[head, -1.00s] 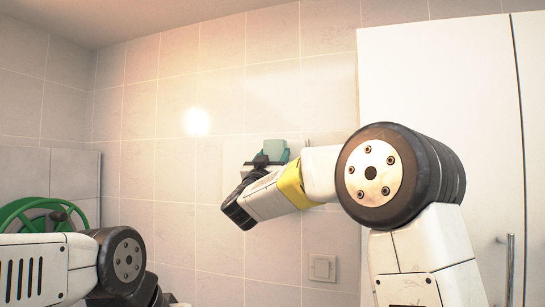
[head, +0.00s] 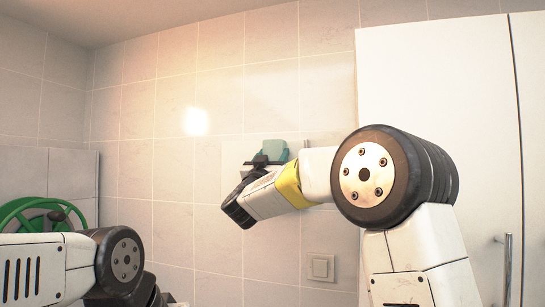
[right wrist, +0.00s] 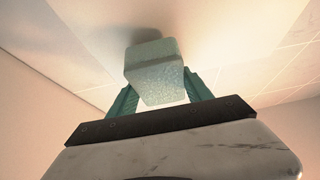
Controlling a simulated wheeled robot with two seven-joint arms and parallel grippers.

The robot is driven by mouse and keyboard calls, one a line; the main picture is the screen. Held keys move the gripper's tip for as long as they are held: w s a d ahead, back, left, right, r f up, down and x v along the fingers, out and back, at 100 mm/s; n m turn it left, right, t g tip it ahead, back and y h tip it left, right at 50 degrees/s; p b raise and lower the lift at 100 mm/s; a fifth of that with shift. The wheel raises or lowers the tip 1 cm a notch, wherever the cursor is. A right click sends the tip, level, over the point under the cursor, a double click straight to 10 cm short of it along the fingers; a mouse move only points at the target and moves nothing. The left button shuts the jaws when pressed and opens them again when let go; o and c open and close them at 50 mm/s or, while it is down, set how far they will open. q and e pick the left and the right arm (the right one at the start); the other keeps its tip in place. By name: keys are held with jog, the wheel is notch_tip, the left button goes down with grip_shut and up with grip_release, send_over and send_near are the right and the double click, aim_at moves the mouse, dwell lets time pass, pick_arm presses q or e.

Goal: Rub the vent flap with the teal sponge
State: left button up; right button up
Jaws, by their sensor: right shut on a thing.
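The teal sponge (head: 275,149) is in front of the tiled wall, held up by my right gripper (head: 269,155). In the right wrist view the sponge (right wrist: 155,72) sits between the two teal fingers of the right gripper (right wrist: 160,88), which is shut on it. A pale flat panel (head: 231,156) on the wall behind the sponge looks like the vent flap; my gripper and forearm hide part of it. In the right wrist view a shadow lies on the pale surface by the sponge's far end. I cannot tell whether they touch. My left gripper is out of view.
A tall white cabinet (head: 440,90) with a vertical handle (head: 507,265) stands at the right. A wall switch (head: 320,267) is below my right forearm. A green wheel-shaped reel (head: 25,210) is at the left, behind my left arm. The wall between is bare.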

jog(key=shift+w+d, duration=0.25)
jog(key=shift+w, duration=0.35)
dwell(1.5)
jog(key=shift+a, duration=0.1)
jog(key=shift+s+a+f, duration=0.1)
jog(key=shift+s+a, duration=0.15)
jog(key=shift+s, duration=0.2)
jog(key=shift+s+a, duration=0.2)
jog(key=shift+s, duration=0.6)
jog(key=shift+s+a, duration=0.2)
jog(key=shift+s, duration=0.55)
jog(key=shift+s+a, duration=0.2)
jog(key=shift+s, duration=0.6)
jog(key=shift+s, duration=0.1)
